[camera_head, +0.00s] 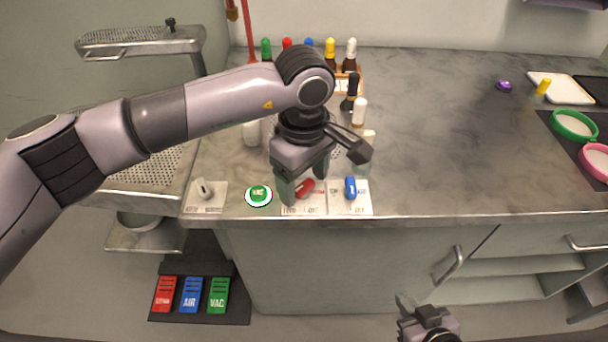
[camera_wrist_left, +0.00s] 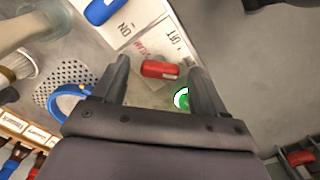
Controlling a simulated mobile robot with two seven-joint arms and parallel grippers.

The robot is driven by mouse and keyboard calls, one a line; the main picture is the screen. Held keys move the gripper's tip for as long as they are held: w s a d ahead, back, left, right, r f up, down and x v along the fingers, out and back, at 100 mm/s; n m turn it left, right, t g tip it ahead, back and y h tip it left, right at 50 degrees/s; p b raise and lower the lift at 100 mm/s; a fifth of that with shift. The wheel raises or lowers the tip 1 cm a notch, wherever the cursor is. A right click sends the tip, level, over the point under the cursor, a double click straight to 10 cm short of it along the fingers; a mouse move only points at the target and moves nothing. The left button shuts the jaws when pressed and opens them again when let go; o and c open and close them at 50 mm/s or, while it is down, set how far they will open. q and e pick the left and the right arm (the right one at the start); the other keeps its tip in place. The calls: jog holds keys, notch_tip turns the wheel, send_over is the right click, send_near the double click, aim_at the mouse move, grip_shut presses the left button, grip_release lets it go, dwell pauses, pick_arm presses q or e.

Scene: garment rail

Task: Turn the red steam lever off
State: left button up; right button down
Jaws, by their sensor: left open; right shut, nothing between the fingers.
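The red steam lever (camera_head: 306,189) sits on a white label plate at the counter's front edge, partly hidden by my left gripper (camera_head: 304,182). In the left wrist view the red lever (camera_wrist_left: 159,69) lies between the two spread fingertips of my left gripper (camera_wrist_left: 158,72). I cannot tell whether either finger touches it. STEAM, ON and OFF lettering shows near it, but I cannot tell which mark it points at. My right gripper (camera_head: 406,302) is shut and empty, low in front of the cabinet.
A blue lever (camera_head: 350,188) stands just right of the red one. A green round button (camera_head: 259,194) and a grey lever (camera_head: 203,188) are to its left. Several capped bottles (camera_head: 287,44) stand behind. The counter's right middle (camera_head: 440,130) is clear. Coloured pedals (camera_head: 191,294) lie below.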

pick_arm(q)
jog(key=c, duration=1.1)
jog(key=shift+o, duration=0.2)
